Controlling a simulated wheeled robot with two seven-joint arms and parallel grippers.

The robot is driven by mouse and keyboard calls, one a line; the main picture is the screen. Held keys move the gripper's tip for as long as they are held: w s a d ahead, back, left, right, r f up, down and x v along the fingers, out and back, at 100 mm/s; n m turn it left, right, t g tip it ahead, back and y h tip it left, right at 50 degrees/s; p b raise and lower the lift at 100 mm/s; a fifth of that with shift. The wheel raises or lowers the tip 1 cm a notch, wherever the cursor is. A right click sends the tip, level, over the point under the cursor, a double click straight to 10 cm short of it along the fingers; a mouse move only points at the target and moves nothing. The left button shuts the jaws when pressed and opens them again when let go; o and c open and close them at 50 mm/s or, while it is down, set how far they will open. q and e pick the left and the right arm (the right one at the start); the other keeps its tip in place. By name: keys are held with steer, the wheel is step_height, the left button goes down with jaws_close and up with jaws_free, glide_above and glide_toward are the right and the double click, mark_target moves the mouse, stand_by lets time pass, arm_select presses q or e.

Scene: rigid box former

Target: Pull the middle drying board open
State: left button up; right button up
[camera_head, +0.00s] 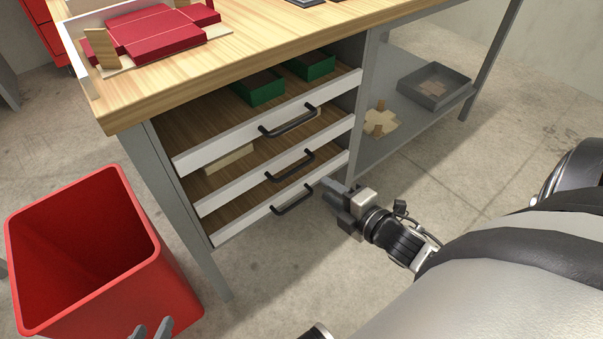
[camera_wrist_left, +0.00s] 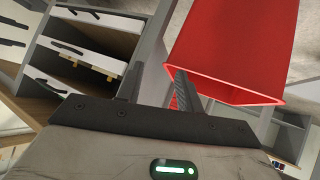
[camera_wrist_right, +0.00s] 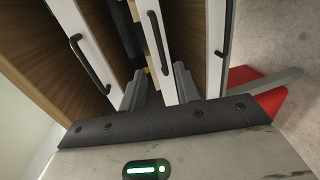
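The middle drying board (camera_head: 235,187) is the second of three white-fronted boards stacked under the bench, with its front roughly in line with the others. Its black bar handle (camera_head: 290,167) is in the middle of the front. My right gripper (camera_head: 327,188) is to the right of the middle and bottom handles, apart from them in the head view. In the right wrist view its fingers (camera_wrist_right: 159,82) are spread, and the middle handle (camera_wrist_right: 156,40) shows ahead of the gap between them. My left gripper (camera_head: 151,330) is open and empty at the bottom left, near the red bin.
The top board (camera_head: 220,146) holds green boxes (camera_head: 258,88). The bottom board (camera_head: 240,223) has its own handle. The red bin (camera_head: 180,285) stands left of the drawers. A grey shelf (camera_head: 400,125) on the right holds a grey tray (camera_head: 436,88). The floor before the boards is clear.

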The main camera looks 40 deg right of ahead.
arm_select(q)
steer(key=shift+w+d+r+t+h+b, duration=0.25)
steer(key=shift+d+r+t+b, duration=0.2)
steer(key=shift+b, duration=0.6)
arm_select(e)
steer(key=d+x, duration=0.1)
steer(key=x, duration=0.9)
steer(key=shift+w+a, duration=0.2)
steer(key=shift+a, duration=0.25)
arm_select(q)
steer(key=shift+s+f, duration=0.1)
steer(key=shift+f, duration=0.05)
arm_select(e)
steer(key=shift+f, duration=0.1)
jaws_close()
